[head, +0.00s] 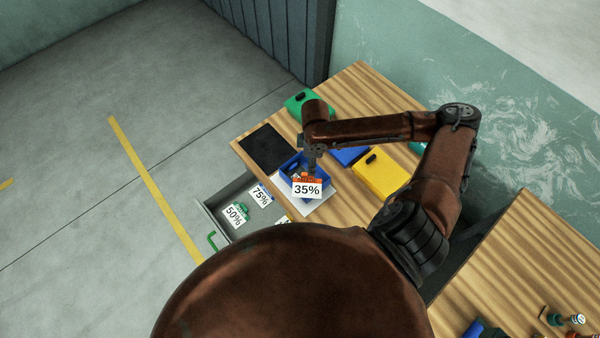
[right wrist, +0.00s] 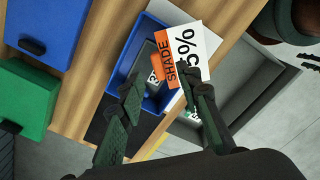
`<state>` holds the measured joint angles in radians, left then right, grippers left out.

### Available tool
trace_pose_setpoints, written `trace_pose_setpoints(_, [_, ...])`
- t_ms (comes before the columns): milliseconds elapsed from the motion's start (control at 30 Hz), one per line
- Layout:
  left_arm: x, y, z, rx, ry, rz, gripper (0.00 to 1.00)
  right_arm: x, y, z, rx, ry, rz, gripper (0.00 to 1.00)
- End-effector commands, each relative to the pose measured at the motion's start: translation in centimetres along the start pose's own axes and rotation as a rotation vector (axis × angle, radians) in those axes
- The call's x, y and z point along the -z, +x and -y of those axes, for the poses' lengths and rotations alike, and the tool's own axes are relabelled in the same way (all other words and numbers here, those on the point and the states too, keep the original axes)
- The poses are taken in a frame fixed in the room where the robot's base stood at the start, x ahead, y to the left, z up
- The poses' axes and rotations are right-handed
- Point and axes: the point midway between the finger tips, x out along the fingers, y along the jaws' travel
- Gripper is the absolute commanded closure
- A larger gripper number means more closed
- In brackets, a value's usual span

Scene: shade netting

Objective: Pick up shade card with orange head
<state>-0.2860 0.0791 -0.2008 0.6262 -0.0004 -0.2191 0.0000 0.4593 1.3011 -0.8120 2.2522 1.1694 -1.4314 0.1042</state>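The shade card with the orange head (head: 306,189) reads 35% and faces the head camera at the front of a blue open box (head: 289,166). In the right wrist view, its orange strip marked SHADE (right wrist: 171,78) and white face (right wrist: 202,45) show above the box (right wrist: 125,72). My right gripper (head: 309,173) is over the box. In the right wrist view, its fingers (right wrist: 160,82) are apart, with the orange strip between their tips, nearer the right finger. Contact with the card cannot be told. My left gripper is not in view.
A drawer (head: 207,214) stands open at the table's front, holding a 75% card (head: 260,196) and a green-headed 50% card (head: 234,216). A black pad (head: 267,147), a green case (head: 294,103) and a yellow case (head: 381,175) lie on the wooden table (head: 352,82).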

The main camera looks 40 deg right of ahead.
Motion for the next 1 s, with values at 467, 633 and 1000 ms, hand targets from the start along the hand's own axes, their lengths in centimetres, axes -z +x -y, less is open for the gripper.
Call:
trace_pose_setpoints(467, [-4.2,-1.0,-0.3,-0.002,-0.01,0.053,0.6,-0.2,5.1,-0.2,0.003,0.002,0.002,0.68])
trace_pose_setpoints(633, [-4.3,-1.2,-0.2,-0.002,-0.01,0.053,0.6,-0.2,7.3,-0.3,0.002,0.001,0.002,0.68])
trace_pose_setpoints(1000, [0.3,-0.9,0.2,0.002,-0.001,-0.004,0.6,-0.2,7.8,-0.3,0.0,0.0,0.002,0.73])
